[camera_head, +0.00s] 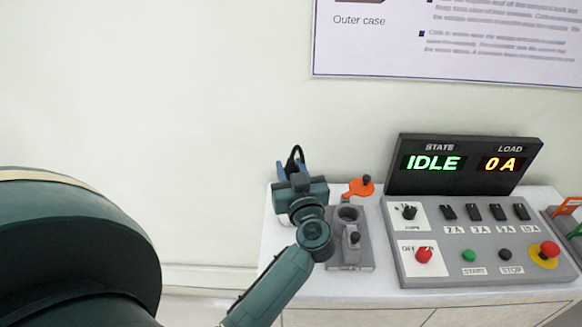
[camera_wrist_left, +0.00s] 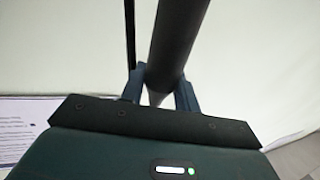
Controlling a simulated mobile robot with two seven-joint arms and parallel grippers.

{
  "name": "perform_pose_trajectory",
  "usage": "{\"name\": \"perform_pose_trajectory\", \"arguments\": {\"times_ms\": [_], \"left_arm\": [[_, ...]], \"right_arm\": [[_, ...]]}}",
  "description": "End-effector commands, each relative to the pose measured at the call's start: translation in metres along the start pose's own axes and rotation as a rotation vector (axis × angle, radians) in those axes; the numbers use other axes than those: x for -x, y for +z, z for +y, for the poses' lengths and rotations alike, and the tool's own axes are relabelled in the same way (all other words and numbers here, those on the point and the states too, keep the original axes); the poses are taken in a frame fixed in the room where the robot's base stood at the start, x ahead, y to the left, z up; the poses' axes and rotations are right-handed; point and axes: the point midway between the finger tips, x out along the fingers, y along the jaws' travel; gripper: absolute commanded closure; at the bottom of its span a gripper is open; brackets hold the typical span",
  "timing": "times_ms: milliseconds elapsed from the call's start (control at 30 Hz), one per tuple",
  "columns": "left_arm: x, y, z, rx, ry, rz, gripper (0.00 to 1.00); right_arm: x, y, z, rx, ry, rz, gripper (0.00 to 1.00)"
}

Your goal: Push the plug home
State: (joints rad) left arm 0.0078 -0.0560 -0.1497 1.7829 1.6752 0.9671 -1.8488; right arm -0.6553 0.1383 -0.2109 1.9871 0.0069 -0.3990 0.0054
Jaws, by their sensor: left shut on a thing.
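My left gripper (camera_head: 294,168) is at the left end of the bench top, its wrist hiding most of what it holds. It is shut on the plug, which shows in the wrist view as a dark cylinder (camera_wrist_left: 176,38) between the two blue fingers (camera_wrist_left: 161,88). The plug's front end is hidden in the head view. My right gripper is not in view.
An orange lever with a knob (camera_head: 361,187) is behind the socket block. A grey control panel (camera_head: 480,270) with switches and buttons stands to the right. The display (camera_head: 463,163) behind it reads IDLE and 0 A. A poster (camera_head: 450,45) hangs above.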

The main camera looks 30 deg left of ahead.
Motion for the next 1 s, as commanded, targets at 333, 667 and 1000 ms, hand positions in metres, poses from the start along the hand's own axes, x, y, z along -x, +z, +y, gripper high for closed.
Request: {"name": "perform_pose_trajectory", "arguments": {"times_ms": [333,667,1000], "left_arm": [[0.0,0.009,0.0,-0.001,0.0,0.0,1.0],[0.001,0.018,0.0,0.0,0.001,-0.001,1.0],[0.001,0.023,0.001,0.0,0.001,-0.003,0.6]], "right_arm": [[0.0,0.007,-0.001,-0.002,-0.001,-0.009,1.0],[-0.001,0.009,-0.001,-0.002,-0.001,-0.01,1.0],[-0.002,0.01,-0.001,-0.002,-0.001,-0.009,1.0]]}}
